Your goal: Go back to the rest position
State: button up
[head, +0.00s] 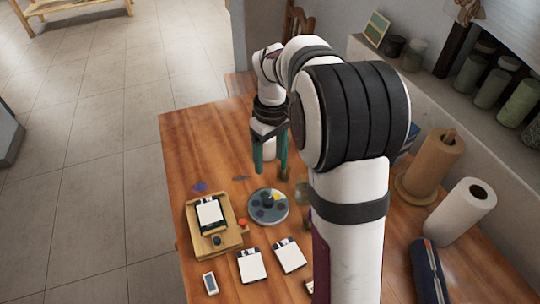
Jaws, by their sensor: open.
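My gripper (270,170) has green fingers that point down over the far part of the wooden table (190,130). The fingers are apart with nothing visible between them. My own arm covers much of the middle and right of the table.
A round grey tray (256,214) and a wooden stand (193,238) with a dark-framed white card lie nearer. White cards (251,266) lie at the front. Paper rolls (459,212) and a dark blue case (427,275) stand right. The table's far left is clear.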

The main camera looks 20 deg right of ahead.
jog(key=s+a+r+m, duration=0.1)
jog(key=s+a+m, duration=0.2)
jog(key=s, duration=0.6)
jog(key=s+a+r+m+y, duration=0.1)
jog(key=s+a+m, duration=0.2)
jog(key=s, duration=0.6)
jog(key=s+a+r+m, duration=0.1)
jog(key=s+a+m, duration=0.2)
jog(key=s, duration=0.6)
jog(key=shift+s+a+m, duration=0.2)
jog(key=shift+a+m, duration=0.2)
jog(key=shift+a, duration=0.35)
